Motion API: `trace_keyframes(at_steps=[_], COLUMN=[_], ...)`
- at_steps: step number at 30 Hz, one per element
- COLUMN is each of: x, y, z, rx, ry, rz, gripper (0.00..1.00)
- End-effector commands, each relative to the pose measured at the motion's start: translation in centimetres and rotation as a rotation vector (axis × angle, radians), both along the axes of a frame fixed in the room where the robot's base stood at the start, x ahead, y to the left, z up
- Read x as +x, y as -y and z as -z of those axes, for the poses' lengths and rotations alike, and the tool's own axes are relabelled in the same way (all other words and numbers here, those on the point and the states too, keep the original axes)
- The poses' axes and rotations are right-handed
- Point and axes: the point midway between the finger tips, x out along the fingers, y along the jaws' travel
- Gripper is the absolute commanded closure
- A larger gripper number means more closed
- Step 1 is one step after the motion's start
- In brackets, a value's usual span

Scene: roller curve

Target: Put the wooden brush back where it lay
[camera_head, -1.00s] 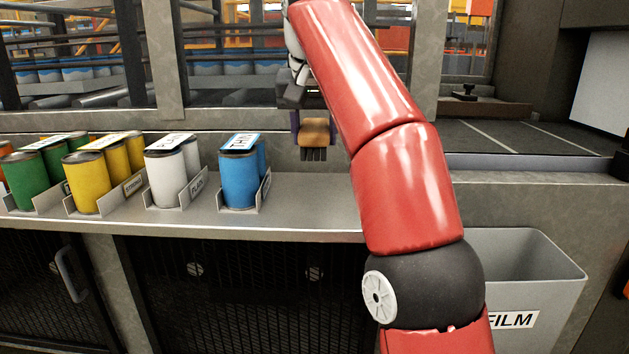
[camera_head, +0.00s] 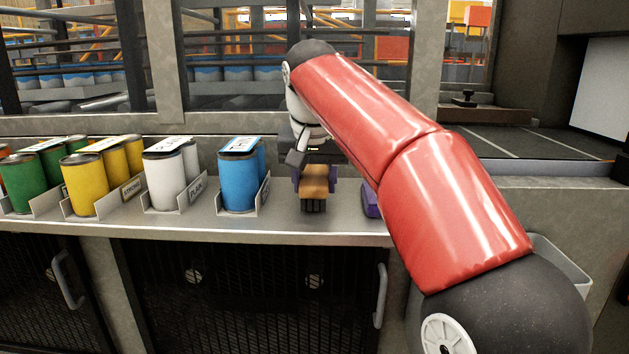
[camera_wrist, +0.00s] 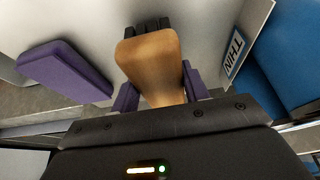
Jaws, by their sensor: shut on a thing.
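The wooden brush (camera_head: 314,183) has a tan wooden body and dark bristles pointing down. My gripper (camera_head: 315,178) is shut on it, with a purple finger on each side. In the wrist view, the brush (camera_wrist: 154,66) sits between the purple fingers (camera_wrist: 160,90), its dark bristles partly showing at the far end. It is over the grey shelf (camera_head: 290,228), right of the blue can. I cannot tell whether the bristles touch the shelf.
A blue can (camera_head: 238,180) labelled THIN stands close left of the brush, with white, yellow and green cans farther left. A purple block (camera_wrist: 65,70) lies on the shelf to the brush's right in the head view, partly hidden by my arm (camera_head: 372,198).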

Motion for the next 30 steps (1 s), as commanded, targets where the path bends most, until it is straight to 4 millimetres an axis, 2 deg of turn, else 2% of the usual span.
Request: trace_keyframes(at_steps=[12, 13, 18, 30], x=[-0.01, 0.0, 0.01, 0.07], y=[0.01, 0.01, 0.0, -0.03], z=[0.94, 0.94, 0.86, 0.55], rx=[0.0, 0.0, 0.0, 0.001], ry=[0.0, 0.0, 0.0, 0.002], rz=[0.0, 0.0, 0.0, 0.0], gripper=[0.83, 0.54, 0.33, 0.33])
